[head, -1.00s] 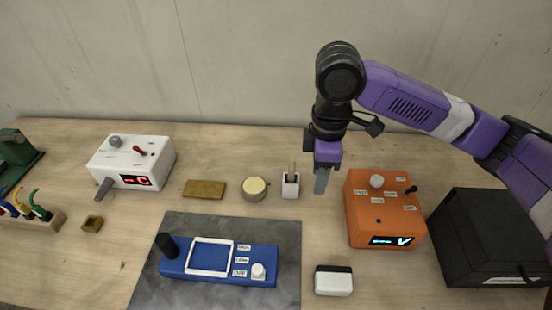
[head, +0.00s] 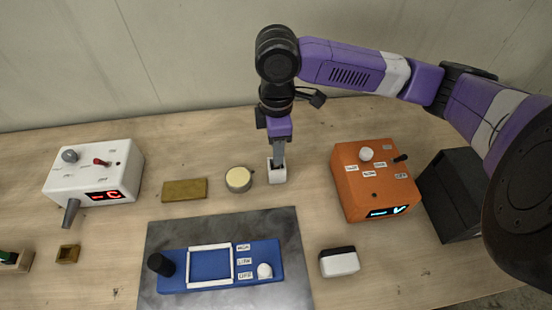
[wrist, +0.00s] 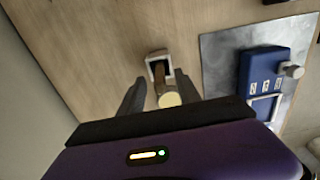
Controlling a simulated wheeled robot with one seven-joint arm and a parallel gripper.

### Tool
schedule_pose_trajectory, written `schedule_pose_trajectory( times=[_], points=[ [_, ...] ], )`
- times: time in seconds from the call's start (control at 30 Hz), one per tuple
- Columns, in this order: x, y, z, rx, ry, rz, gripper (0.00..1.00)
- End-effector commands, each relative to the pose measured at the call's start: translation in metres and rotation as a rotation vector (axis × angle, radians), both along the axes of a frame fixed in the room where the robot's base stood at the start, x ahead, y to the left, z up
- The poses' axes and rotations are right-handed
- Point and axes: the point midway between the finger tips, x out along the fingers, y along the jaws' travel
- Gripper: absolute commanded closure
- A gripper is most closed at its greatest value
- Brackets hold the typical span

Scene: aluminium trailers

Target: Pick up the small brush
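The small brush stands in a white holder (head: 277,176) on the table. In the wrist view its brown handle (wrist: 162,76) shows at the holder (wrist: 151,57), between my fingers. In the head view the brush is hidden behind my gripper (head: 279,153), which points down just above the holder. In the wrist view my gripper (wrist: 160,84) is open, with a finger on each side of the handle and gaps between.
A round cream-topped tin (head: 238,179) stands close left of the holder, with a brass-coloured block (head: 185,190) beyond. An orange box (head: 375,185) is at right. A blue device (head: 257,262) lies on a grey mat (head: 290,230) in front. A white box (head: 95,165) is at left.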

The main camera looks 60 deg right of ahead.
Motion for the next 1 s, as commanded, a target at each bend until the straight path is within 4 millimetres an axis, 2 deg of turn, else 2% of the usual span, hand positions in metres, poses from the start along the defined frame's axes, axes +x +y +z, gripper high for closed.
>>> schedule_pose_trajectory(
  times=[0.2,0.47,0.5,0.7,1.0],
  points=[
    [0.000,0.000,-0.025,0.001,0.001,0.000,0.60],
    [0.000,0.000,-0.030,0.001,0.001,0.001,0.60],
    [0.000,0.000,-0.030,0.001,0.001,0.001,0.62],
    [0.000,0.000,-0.030,0.000,0.000,0.001,1.00],
    [0.000,0.000,-0.030,0.000,0.000,0.001,1.00]
  ],
)
